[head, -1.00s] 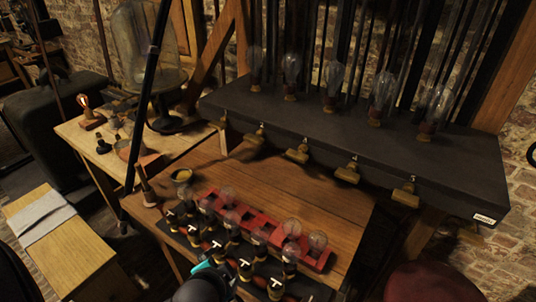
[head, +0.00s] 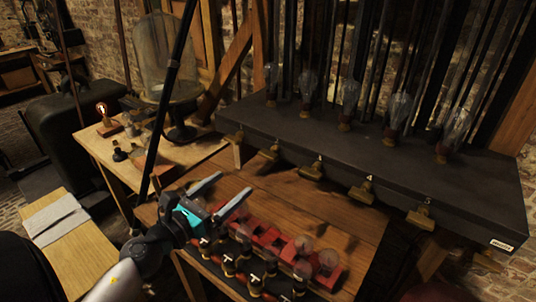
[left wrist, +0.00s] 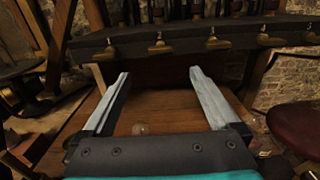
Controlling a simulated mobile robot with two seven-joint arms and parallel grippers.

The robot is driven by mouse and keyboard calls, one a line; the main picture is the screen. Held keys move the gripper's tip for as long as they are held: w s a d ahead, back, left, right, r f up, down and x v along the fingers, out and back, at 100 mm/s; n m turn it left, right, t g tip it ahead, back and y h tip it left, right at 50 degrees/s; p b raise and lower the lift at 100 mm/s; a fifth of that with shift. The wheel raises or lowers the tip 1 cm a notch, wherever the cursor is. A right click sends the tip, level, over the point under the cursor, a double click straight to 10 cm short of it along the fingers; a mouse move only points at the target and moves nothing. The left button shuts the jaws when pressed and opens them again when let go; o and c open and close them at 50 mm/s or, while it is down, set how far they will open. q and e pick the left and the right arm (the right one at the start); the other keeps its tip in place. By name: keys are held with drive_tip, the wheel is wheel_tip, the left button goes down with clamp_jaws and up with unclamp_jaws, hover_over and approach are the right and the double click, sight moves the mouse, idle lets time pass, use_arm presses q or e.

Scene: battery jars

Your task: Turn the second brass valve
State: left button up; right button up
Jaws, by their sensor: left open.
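A row of brass valves hangs along the front edge of a dark shelf (head: 330,135). The second valve from the left (head: 270,152) is a small brass fitting; it also shows in the left wrist view (left wrist: 160,46). The first valve (head: 235,138) is left of it and the third valve (head: 312,171) right of it. My left gripper (head: 234,185) is open and empty above the wooden table, below and in front of the second valve, and not touching it. In the left wrist view its fingers (left wrist: 159,71) point towards the shelf, with the second valve beyond the gap.
Red holders (head: 268,237) with glass bulbs and a row of dark T-marked pieces (head: 256,284) stand on the table near my left arm. A thin dark pole (head: 165,90) rises left of the gripper. The table's middle (head: 330,218) is clear.

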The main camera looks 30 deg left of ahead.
sight(265, 156)
use_arm(q)
drive_tip(key=w+p, duration=0.1)
drive_tip(key=w, duration=0.8)
drive_tip(key=w+d+p, duration=0.1)
drive_tip(key=w, duration=0.3)
drive_tip(key=shift+w+p, duration=0.2)
drive_tip(key=shift+p, duration=0.1)
drive_tip(key=shift+w+d, duration=0.15)
drive_tip(key=shift+w, duration=0.7)
drive_tip(key=c, duration=1.4)
